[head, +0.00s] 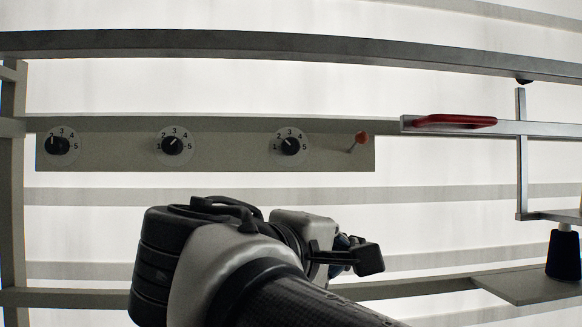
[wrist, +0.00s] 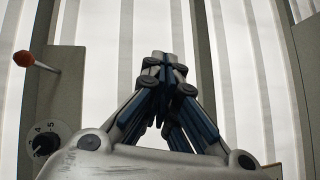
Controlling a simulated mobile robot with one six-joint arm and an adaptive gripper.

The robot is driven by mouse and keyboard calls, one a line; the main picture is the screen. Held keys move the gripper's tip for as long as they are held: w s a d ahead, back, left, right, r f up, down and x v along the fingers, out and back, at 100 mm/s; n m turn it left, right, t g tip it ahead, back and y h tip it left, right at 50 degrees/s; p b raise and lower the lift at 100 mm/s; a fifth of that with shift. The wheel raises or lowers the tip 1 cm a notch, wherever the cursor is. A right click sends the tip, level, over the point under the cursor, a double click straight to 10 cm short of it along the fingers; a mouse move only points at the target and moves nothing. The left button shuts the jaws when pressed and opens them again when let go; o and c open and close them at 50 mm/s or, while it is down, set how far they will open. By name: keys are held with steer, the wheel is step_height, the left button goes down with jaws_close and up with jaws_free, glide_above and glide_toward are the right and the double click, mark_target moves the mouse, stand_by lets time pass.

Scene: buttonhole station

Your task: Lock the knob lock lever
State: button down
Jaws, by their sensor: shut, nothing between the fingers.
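The lock lever (head: 357,142) has a red ball tip on a thin rod and stands at the right end of the grey knob panel (head: 230,160), tilted up to the right in the head view. It also shows in the wrist view (wrist: 35,63) at the upper left, apart from my gripper. Three black knobs with numbered dials sit on the panel: the left knob (head: 57,145), the middle knob (head: 172,146) and the right knob (head: 290,146). My gripper (wrist: 163,58) is shut and empty. In the head view my gripper is below the panel's right end, its fingertips partly hidden.
A red handle (head: 455,121) lies on a rail right of the panel. A metal frame (head: 521,150) and a black tapered object (head: 563,254) on a grey shelf (head: 530,284) stand at the far right. A long rail (head: 290,42) crosses above the panel.

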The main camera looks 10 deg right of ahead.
mark_target(356, 145)
steer(key=a+r+t+h+p, duration=0.1)
steer(key=a+r, duration=0.2)
steer(key=r, duration=0.4)
steer(key=a+r+t+h+p, duration=0.1)
steer(key=a+r, duration=0.2)
steer(key=r, duration=0.4)
steer(key=shift+s+a+r+t+h, duration=0.15)
steer(key=shift+a+r+t+h, duration=0.15)
steer(key=shift+a+r, duration=0.1)
steer(key=p+x, duration=0.2)
steer(key=x, duration=0.8)
steer(key=shift+p, duration=0.3)
steer(key=shift+f+m, duration=0.15)
steer(key=shift+m, duration=0.15)
steer(key=shift+f+b, duration=0.15)
steer(key=shift+b, duration=0.85)
